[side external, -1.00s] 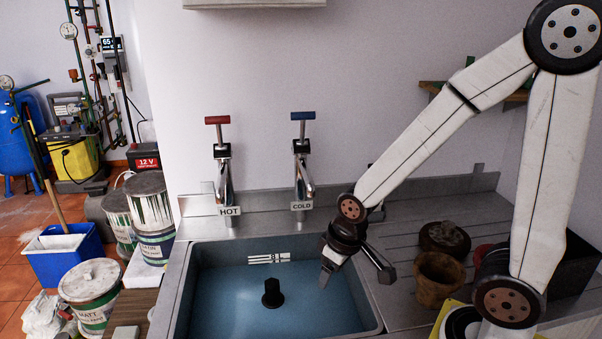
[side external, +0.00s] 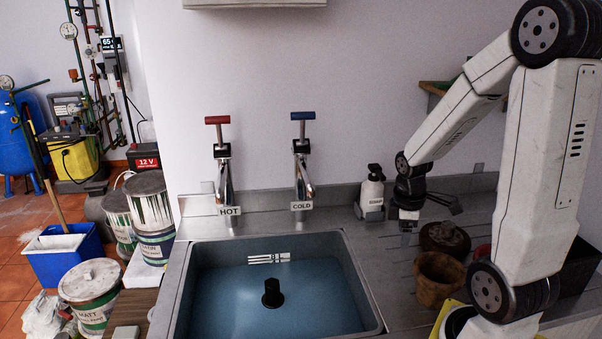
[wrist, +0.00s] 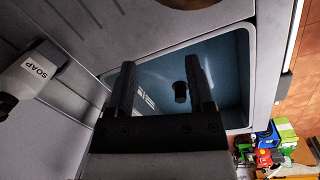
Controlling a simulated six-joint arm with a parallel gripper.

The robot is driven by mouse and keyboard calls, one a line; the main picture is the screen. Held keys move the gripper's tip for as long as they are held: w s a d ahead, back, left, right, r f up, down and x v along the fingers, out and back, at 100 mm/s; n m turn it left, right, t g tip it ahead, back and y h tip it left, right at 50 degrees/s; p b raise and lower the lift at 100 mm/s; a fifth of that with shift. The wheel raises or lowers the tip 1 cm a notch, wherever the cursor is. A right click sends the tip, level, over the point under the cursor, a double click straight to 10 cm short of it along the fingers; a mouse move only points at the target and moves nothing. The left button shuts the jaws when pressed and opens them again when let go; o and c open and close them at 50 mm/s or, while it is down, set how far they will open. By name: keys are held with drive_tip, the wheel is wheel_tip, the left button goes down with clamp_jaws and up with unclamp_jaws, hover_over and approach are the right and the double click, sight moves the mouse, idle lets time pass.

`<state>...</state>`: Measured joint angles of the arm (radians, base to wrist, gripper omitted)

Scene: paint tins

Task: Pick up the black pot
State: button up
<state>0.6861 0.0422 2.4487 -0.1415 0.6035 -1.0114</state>
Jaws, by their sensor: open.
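A dark, round, low pot (side external: 445,239) stands on the grey drainer to the right of the sink, with a brown pot (side external: 438,278) in front of it. A small black upright piece (side external: 272,293) stands in the blue sink; it also shows in the wrist view (wrist: 181,92). I cannot tell for sure which dark thing is the black pot. My gripper (side external: 407,236) is above the back of the drainer, left of the dark round pot and beside a soap bottle (side external: 372,193). In the wrist view its fingers (wrist: 160,85) are apart with nothing held between them.
The soap bottle also shows at left in the wrist view (wrist: 32,76). The hot tap (side external: 225,180) and cold tap (side external: 303,175) rise behind the sink (side external: 350,262). A black box (side external: 580,268) is at the right. Paint tins (side external: 92,290) stand at the left.

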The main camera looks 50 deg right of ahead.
drive_tip(key=n+g, duration=0.1)
drive_tip(key=n, duration=0.1)
hover_over(433, 253)
drive_tip(key=shift+w+a+r, duration=0.2)
drive_tip(key=shift+w+r, duration=0.05)
drive_tip(key=shift+w, duration=0.15)
drive_tip(key=shift+s+d+f, duration=0.1)
drive_tip(key=shift+f, duration=1.2)
drive_tip(key=shift+f, duration=0.1)
drive_tip(key=shift+s+f, duration=0.2)
drive_tip(key=shift+f, duration=1.05)
drive_tip(key=shift+s+f, duration=0.15)
drive_tip(key=shift+f, duration=1.05)
drive_tip(key=shift+c, duration=0.2)
clamp_jaws()
